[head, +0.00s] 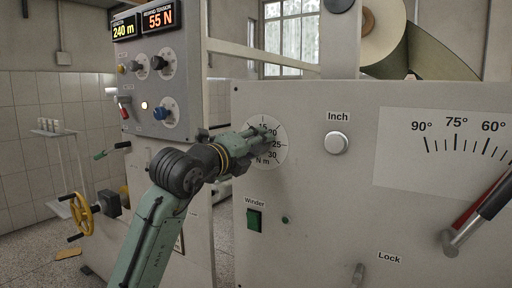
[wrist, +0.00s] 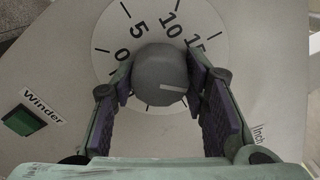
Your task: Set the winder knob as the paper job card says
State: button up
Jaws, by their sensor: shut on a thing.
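The winder knob (wrist: 160,78) is a grey round knob on a white dial marked in N m. In the wrist view the dial (wrist: 105,28) shows 0, 5, 10 and 15. A white line on the knob points right and slightly down, toward the right finger, which hides the marks there. My gripper (wrist: 162,92) is shut on the knob, one finger on each side. In the head view my gripper (head: 262,136) covers the knob. I cannot make out a job card.
A green Winder switch (head: 254,219) is below the dial. The left cabinet's displays (head: 158,20) read 240 m and 55 N.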

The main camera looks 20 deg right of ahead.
jog(key=shift+m, duration=0.4)
jog(key=o, duration=1.1)
jog(key=shift+o, duration=0.2)
jog(key=v, duration=1.2)
